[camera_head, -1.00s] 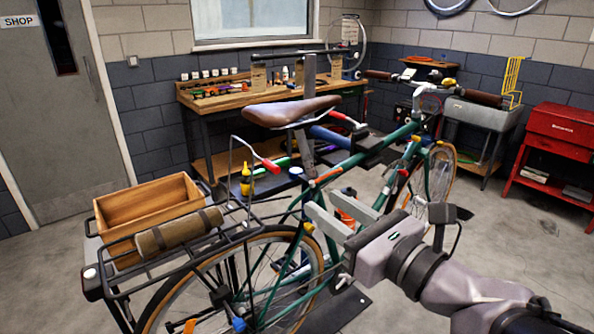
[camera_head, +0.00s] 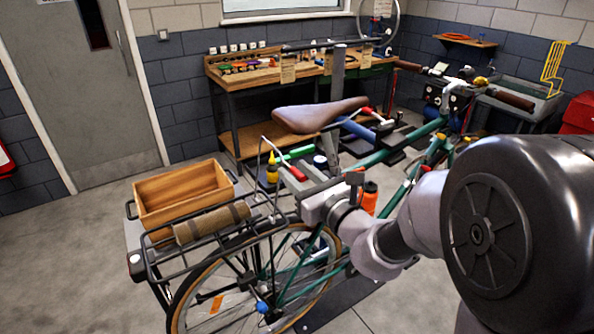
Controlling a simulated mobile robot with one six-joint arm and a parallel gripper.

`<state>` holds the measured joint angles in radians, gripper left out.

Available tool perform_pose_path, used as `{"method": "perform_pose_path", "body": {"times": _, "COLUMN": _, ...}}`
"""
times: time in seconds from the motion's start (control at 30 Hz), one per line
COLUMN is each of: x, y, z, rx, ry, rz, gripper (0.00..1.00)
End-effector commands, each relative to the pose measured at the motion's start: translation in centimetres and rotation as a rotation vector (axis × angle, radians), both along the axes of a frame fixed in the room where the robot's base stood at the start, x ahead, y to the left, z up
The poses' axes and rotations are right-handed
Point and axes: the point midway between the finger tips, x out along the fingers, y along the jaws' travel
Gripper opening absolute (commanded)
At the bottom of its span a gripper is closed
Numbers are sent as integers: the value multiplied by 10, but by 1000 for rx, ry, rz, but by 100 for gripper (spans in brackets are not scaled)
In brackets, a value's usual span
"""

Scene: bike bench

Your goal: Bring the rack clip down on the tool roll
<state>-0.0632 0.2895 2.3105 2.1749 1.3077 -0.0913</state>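The tool roll (camera_head: 212,223) is a brown roll with darker straps. It lies on the bike's black rear rack beside a wooden box. My gripper (camera_head: 287,191) is right beside the red grip in the picture, pointing left. I cannot tell whether it touches the grip, or how far apart its fingers are. The clip's lower end is partly hidden.
The wooden box (camera_head: 182,192) sits behind the roll. The brown saddle (camera_head: 318,115) and green frame (camera_head: 397,147) are close behind my gripper. A yellow bottle (camera_head: 272,169) and an orange bottle (camera_head: 369,197) stand nearby. The floor at left is clear.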

Motion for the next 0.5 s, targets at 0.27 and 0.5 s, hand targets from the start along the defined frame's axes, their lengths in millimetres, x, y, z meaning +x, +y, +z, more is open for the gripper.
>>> {"method": "perform_pose_path", "body": {"times": 0.27, "x": 1, "y": 1, "z": 1, "rx": 1, "ry": -1, "rz": 0, "gripper": 32}}
{"method": "perform_pose_path", "body": {"times": 0.5, "x": 1, "y": 1, "z": 1, "rx": 1, "ry": -1, "rz": 0, "gripper": 0}}
